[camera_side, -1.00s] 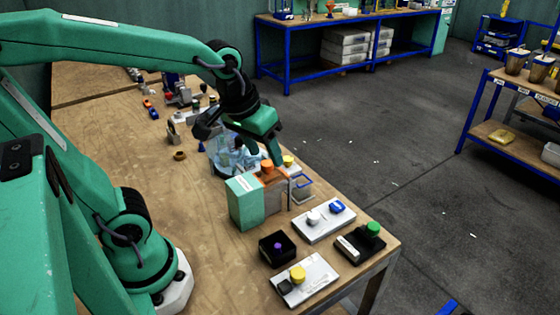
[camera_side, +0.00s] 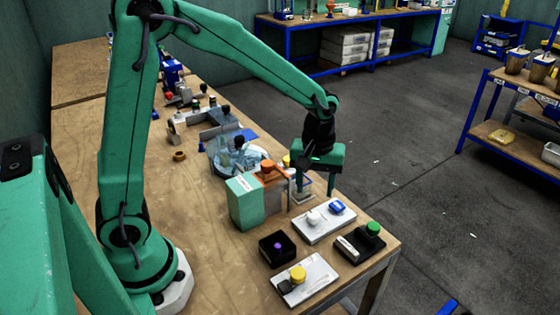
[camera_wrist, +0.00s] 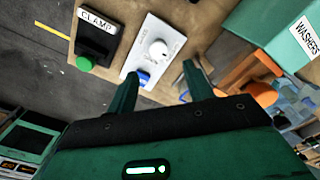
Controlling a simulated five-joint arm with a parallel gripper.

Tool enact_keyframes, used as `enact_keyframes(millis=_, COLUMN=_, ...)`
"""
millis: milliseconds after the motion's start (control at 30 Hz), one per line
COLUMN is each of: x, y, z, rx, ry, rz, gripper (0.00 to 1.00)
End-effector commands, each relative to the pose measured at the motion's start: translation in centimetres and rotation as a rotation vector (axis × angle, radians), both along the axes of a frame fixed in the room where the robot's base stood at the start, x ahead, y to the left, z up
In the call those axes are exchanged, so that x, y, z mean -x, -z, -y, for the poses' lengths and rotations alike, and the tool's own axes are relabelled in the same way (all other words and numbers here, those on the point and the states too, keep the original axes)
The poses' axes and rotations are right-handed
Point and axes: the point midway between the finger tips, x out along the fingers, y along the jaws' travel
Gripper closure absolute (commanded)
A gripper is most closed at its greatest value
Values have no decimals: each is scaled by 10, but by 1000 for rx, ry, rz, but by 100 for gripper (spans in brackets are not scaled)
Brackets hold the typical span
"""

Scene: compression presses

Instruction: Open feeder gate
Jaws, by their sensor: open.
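The washer feeder is a green box (camera_side: 243,203) on the bench, labelled WASHERS in the wrist view (camera_wrist: 275,30). Orange parts sit beside it: a round knob (camera_side: 267,166) on top and a flat arm (camera_side: 276,177) reaching right, apparently the gate. In the wrist view the orange knob (camera_wrist: 262,94) is right of my fingers. My gripper (camera_side: 315,188) is open and empty, pointing down just right of the orange arm. In the wrist view my gripper (camera_wrist: 161,72) has its fingers apart with nothing between them. Contact with the arm cannot be told.
A white control panel (camera_side: 324,222) with a blue switch lies just in front of my gripper. A black CLAMP box (camera_side: 360,243) with a green button is right of it. A clear bowl (camera_side: 232,158) stands behind the feeder. The bench edge is close on the right.

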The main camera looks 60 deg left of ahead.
Motion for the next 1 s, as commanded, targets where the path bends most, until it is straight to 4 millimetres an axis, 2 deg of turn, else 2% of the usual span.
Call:
enact_keyframes(millis=567, x=-3, y=19, z=2, rx=-1, ry=-20, rz=-14, gripper=48)
enact_keyframes(millis=1000, x=-3, y=70, z=2, rx=-1, ry=-20, rz=-16, gripper=48)
